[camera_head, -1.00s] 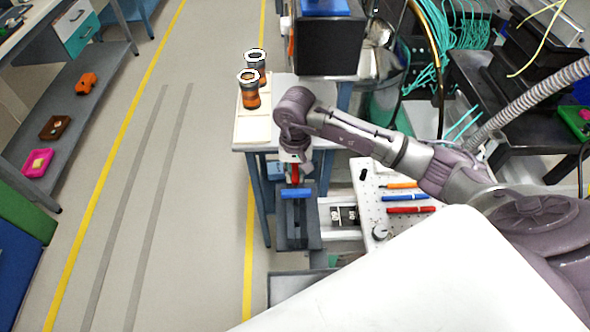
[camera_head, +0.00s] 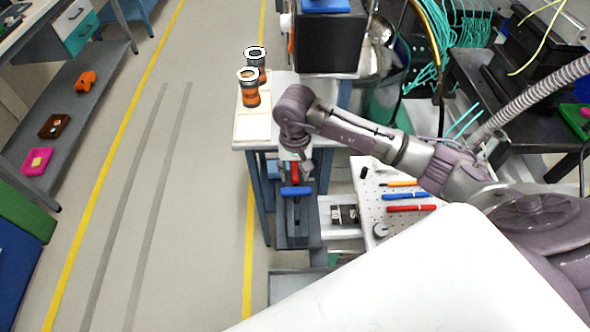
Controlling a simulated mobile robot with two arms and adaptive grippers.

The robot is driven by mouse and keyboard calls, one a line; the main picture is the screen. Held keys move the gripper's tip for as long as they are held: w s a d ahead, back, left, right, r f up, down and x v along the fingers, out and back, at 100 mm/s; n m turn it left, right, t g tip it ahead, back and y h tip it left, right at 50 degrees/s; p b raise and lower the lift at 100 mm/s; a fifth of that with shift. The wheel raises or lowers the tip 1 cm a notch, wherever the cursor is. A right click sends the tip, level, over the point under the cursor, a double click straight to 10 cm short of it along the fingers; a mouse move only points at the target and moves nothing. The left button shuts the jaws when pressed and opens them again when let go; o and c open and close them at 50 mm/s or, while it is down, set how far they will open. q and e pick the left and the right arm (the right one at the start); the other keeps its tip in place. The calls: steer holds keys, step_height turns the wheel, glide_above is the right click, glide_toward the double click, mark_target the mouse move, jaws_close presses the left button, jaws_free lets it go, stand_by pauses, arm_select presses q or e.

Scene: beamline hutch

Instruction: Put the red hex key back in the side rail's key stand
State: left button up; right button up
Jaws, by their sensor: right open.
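My right gripper (camera_head: 295,168) points down over the dark grey stand (camera_head: 297,226) beside the white table. It is open. A red piece (camera_head: 295,172), which looks like the red hex key's handle, shows at its fingers; whether they touch it I cannot tell. A blue handle (camera_head: 296,191) lies crosswise just in front of it, over the stand's top. The red key's lower part is hidden, so I cannot tell whether it sits in the stand. My left gripper is not in view.
A white perforated board (camera_head: 372,205) to the right holds an orange tool (camera_head: 402,183), a blue tool (camera_head: 406,195) and a red tool (camera_head: 411,208). Two orange-and-dark canisters (camera_head: 249,88) stand on the white table's corner. The floor at left is clear.

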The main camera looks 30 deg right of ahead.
step_height(320, 180, up, 11)
steer(key=b, duration=0.3)
steer(key=shift+w, duration=0.1)
steer(key=shift+r+b, duration=0.3)
steer(key=shift+r, duration=0.4)
steer(key=shift+f, duration=0.1)
